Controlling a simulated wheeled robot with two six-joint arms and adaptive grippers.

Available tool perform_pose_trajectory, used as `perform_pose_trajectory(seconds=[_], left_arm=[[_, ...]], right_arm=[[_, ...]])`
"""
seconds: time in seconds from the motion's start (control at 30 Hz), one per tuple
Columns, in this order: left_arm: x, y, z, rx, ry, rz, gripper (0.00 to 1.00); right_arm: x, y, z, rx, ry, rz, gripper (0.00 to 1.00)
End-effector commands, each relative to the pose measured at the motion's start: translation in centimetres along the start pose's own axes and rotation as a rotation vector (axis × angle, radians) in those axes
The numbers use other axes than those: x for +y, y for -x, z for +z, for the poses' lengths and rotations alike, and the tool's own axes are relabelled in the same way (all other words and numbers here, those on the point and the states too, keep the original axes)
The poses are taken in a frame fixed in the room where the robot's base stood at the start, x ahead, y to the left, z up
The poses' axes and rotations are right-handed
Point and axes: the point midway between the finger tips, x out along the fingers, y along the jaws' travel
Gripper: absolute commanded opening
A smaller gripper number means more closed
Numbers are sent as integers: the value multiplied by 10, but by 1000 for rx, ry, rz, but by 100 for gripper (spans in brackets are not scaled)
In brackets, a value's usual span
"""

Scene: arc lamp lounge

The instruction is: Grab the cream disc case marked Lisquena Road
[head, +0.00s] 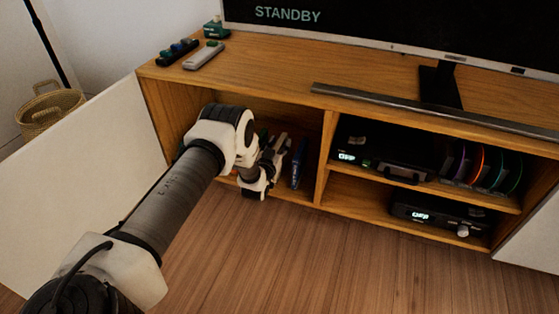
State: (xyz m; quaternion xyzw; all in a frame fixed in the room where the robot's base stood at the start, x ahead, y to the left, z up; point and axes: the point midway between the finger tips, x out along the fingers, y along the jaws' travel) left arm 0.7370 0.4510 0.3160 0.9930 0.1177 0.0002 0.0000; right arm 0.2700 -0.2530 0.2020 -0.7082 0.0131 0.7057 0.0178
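My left arm reaches into the left compartment of the wooden cabinet, and my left gripper (279,150) is among a row of upright cases there. A dark blue case (298,163) stands just right of the gripper. Parts of other cases (264,134) show behind the gripper, too small and covered to tell apart. I cannot pick out a cream case or read the name Lisquena Road. Whether the gripper is open, or shut on a case, cannot be seen. My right gripper is not in view.
White doors stand open at left (75,185) and right (530,235). A divider (326,150) separates the right shelves, which hold two black devices (385,150) (440,214) and coloured discs (477,165). A television (400,30) and soundbar (400,103) are on top. The floor in front is clear.

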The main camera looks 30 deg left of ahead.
Motion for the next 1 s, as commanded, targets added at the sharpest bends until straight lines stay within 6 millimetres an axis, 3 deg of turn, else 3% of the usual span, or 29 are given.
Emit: perform_pose_trajectory(seconds=[0.03, 0.1, 0.47, 0.57, 0.8, 1.0], left_arm=[[0, 0, 0, 0, 0, 0, 22], [0, 0, 0, 0, 0, 0, 0], [0, 0, -3, 0, 0, 0, 0], [0, 0, -18, 2, 1, 0, 0], [0, 0, -78, 2, 1, -1, 0], [0, 1, -100, -2, 1, 0, 0]], right_arm=[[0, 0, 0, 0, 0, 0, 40], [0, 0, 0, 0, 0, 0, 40], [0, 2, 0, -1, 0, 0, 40], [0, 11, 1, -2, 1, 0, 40], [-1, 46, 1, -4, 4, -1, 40], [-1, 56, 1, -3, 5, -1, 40]])
